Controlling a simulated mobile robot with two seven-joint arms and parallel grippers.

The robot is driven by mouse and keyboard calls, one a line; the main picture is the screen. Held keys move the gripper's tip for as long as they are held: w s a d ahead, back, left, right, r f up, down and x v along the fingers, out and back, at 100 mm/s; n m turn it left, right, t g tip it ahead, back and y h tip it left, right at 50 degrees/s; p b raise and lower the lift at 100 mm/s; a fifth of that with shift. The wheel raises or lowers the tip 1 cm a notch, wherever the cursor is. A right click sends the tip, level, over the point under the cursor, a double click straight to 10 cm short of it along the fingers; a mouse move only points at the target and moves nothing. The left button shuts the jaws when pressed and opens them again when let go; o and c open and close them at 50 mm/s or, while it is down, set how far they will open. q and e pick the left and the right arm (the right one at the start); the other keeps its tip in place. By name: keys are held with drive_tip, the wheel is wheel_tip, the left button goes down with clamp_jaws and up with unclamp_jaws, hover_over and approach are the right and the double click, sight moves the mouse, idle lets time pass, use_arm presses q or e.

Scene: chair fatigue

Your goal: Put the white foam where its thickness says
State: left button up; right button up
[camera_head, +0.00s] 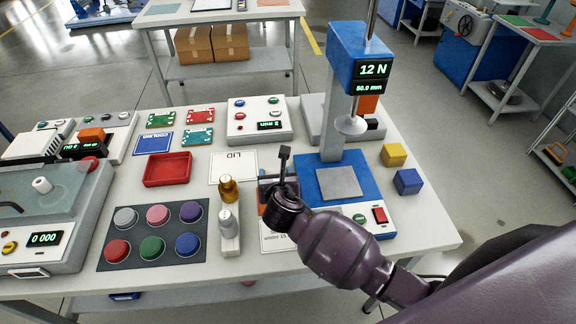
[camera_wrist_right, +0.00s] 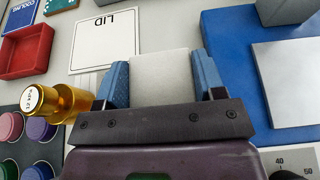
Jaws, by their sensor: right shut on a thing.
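The white foam (camera_wrist_right: 165,78) is a pale block between the two blue finger pads of my right gripper (camera_wrist_right: 163,92) in the right wrist view. In the head view the gripper hides most or all of the foam. A white card (camera_head: 274,238) partly reads "under 15"; my arm covers the rest. My left gripper is not in view.
Yellow (camera_head: 394,154) and blue (camera_head: 408,182) cubes sit right of the press.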

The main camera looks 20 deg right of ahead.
drive_tip(key=shift+w+a, duration=0.1)
drive_tip(key=shift+a, duration=0.2)
drive_tip(key=shift+a+r, duration=0.15)
drive_tip(key=shift+r, duration=0.1)
drive_tip(key=shift+n+y, duration=0.3)
drive_tip(key=r, duration=0.1)
drive_tip(key=s+r, duration=0.1)
drive_tip(key=r, duration=0.1)
drive_tip(key=s+r, duration=0.1)
drive_tip(key=r, duration=0.1)
drive_tip(key=s+d+r+n+y, duration=0.2)
drive_tip(key=s+d+r, duration=0.3)
drive_tip(key=r, duration=0.2)
drive_tip(key=shift+s+d+r+t, duration=0.2)
drive_tip(key=shift+s+t, duration=0.1)
drive_tip(key=shift+s, duration=0.05)
drive_tip(key=shift+d, duration=0.1)
